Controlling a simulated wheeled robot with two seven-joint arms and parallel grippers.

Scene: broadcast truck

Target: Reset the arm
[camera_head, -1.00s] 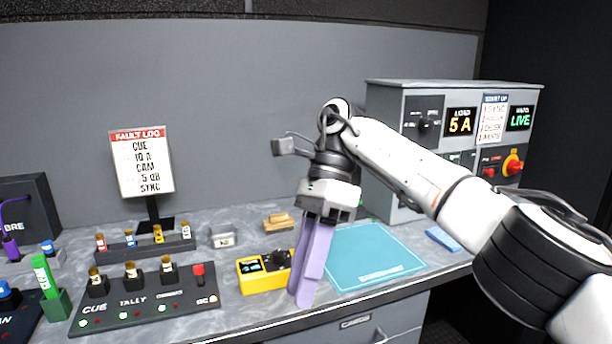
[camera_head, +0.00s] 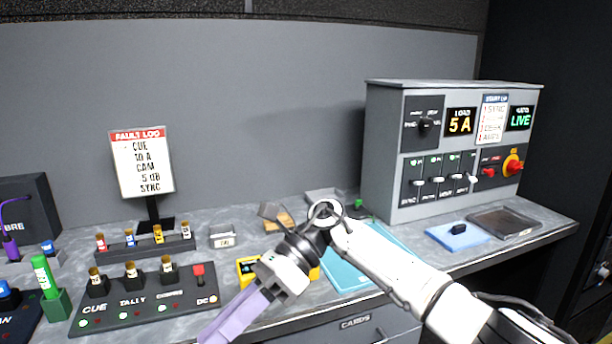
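My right arm comes in from the lower right, and its gripper (camera_head: 232,322) with long purple fingers points down and left over the front edge of the bench. The fingers lie close together, and no object shows between them; the tips are near the bottom of the picture. The gripper is in front of the yellow meter box (camera_head: 247,268), partly hiding it. My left gripper is not in view.
The cue and tally panel (camera_head: 150,312) lies left of the gripper. The teal mat (camera_head: 345,274) is partly behind my arm. A grey power console (camera_head: 384,150) stands back right. A blue pad (camera_head: 452,238) and dark tray (camera_head: 505,222) lie right. A fault log sign (camera_head: 142,165) stands left.

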